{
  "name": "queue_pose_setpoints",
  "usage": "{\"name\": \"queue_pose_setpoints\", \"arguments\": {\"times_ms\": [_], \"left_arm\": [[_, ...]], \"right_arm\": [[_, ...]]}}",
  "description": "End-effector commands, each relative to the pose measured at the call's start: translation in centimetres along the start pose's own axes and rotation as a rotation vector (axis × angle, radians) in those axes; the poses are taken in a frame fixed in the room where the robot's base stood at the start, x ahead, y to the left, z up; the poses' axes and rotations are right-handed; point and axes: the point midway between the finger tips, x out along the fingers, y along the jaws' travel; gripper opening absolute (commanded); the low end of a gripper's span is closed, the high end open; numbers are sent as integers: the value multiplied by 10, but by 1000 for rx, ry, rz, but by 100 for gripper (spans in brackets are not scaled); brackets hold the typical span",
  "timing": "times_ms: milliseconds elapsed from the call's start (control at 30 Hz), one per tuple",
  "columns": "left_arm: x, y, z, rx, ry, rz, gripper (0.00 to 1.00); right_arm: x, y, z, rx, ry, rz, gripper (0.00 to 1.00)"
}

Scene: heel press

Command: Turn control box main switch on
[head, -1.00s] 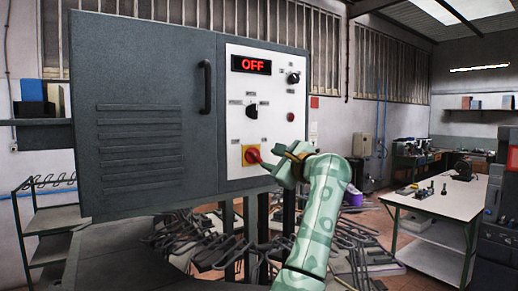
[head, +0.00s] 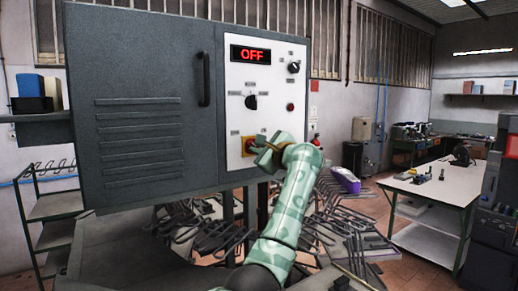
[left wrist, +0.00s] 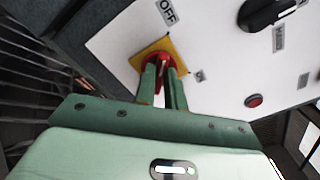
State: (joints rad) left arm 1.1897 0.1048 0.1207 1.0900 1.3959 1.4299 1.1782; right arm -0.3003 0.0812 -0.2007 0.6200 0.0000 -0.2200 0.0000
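The control box (head: 140,120) is a grey cabinet with a white panel, and its display (head: 250,54) reads OFF in red. The main switch is a red rotary handle on a yellow plate (head: 246,147) low on the panel, mostly hidden by my gripper in the head view. In the left wrist view the red switch (left wrist: 157,57) shows on its yellow plate (left wrist: 180,48). My left gripper (head: 258,150) is at the switch. Its green fingers (left wrist: 161,72) are close together on both sides of the handle and appear closed on it. My right gripper is out of view.
Above the switch are a black selector knob (head: 251,102), a smaller black knob (head: 293,67) and a red button (head: 290,107). A white worktable (head: 430,190) stands at the right. Bent metal rods lie on racks below and behind the box.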

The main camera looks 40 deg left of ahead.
Motion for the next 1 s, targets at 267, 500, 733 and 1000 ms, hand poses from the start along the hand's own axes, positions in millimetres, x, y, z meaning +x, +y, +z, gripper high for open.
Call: {"name": "queue_pose_setpoints", "arguments": {"times_ms": [267, 500, 733, 1000], "left_arm": [[0, 0, 0, 45, 0, 0, 0], [-1, -1, -1, 191, 1, 0, 0], [-1, -3, -1, 402, 1, -1, 0], [-1, -5, -1, 657, 2, -1, 0]], "right_arm": [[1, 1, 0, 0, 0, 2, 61], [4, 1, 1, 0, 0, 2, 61], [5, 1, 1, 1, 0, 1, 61], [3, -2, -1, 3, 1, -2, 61]]}}
